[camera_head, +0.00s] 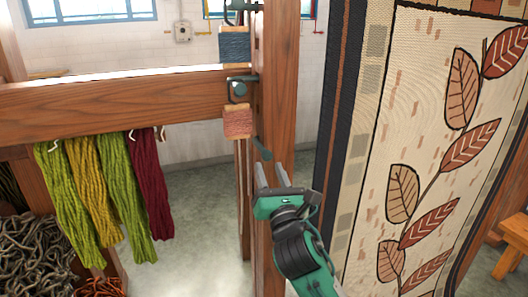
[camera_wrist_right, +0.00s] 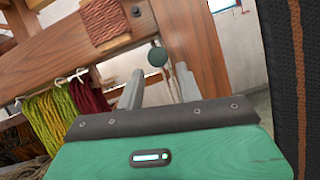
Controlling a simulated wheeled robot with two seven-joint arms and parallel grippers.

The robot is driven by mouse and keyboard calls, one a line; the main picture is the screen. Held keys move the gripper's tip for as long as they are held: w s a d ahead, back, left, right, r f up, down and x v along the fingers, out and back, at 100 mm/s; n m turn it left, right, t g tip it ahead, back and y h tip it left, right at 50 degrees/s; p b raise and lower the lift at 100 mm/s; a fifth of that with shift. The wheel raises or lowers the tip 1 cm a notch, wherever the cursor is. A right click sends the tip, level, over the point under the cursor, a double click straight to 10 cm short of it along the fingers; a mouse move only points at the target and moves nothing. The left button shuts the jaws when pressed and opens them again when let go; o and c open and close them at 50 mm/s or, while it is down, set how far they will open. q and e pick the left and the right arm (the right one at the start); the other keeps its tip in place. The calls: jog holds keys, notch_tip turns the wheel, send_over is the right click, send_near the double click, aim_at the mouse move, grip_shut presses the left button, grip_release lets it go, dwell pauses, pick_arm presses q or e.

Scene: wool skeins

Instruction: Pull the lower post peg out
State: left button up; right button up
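The lower post peg (camera_head: 262,149) is a dark green peg with a round end, sticking out of the wooden post (camera_head: 275,95) below a pink wool block. Its round knob also shows in the right wrist view (camera_wrist_right: 157,56), beyond and between the fingertips. My right gripper (camera_head: 272,172) is open, with its two grey fingers apart just below the peg. In the right wrist view the fingers (camera_wrist_right: 160,86) have nothing between them, and the knob appears just past their tips. I cannot tell whether they touch it. My left gripper is not in view.
Another dark green peg (camera_head: 239,88) sits higher, near the horizontal beam (camera_head: 120,103). Green, yellow and dark red skeins (camera_head: 115,185) hang from the beam at left. A large leaf-patterned rug (camera_head: 420,150) hangs close to the right of my right gripper.

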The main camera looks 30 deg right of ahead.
aim_at(265, 160)
jog(key=p+x, duration=0.1)
jog(key=x, duration=0.5)
grip_shut()
